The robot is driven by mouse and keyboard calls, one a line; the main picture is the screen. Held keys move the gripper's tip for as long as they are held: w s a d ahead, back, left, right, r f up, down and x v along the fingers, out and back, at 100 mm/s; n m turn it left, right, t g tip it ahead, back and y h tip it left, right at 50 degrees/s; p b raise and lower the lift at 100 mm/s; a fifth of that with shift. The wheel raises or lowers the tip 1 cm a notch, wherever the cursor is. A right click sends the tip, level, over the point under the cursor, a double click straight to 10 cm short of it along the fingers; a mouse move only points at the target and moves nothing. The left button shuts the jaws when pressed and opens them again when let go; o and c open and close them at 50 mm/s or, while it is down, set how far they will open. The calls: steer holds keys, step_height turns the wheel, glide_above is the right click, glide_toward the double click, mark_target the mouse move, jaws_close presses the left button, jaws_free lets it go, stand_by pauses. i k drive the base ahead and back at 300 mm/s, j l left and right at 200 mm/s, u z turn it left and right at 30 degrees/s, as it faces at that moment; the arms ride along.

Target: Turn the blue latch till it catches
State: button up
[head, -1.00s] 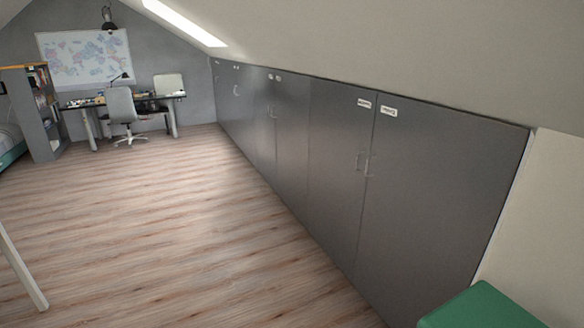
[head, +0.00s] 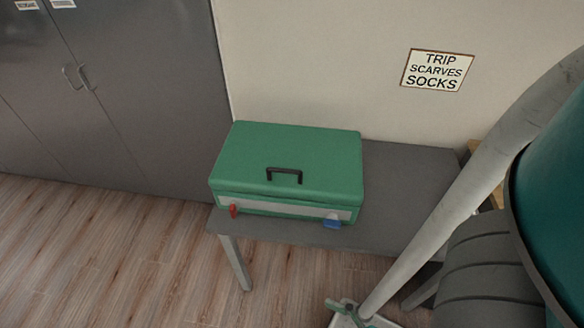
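A green case (head: 287,160) with a black handle (head: 284,174) on its lid lies shut on a grey bench against the wall. The blue latch (head: 332,221) is on the right part of the case's front, at the lower edge of a pale strip. A red latch (head: 233,210) is on the left part of the same front. The blue latch is small here, and I cannot tell whether it is caught. My gripper is not in view.
The grey bench (head: 408,165) has bare top to the right of the case. Grey cupboard doors (head: 120,90) stand at the left. A sign (head: 437,70) hangs on the wall. A pale sloping post and a teal object (head: 555,200) block the right side. Wood floor (head: 120,260) is clear at lower left.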

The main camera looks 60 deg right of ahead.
mark_target(332, 221)
steer(key=k+j, duration=0.65)
steer(key=j, duration=0.2)
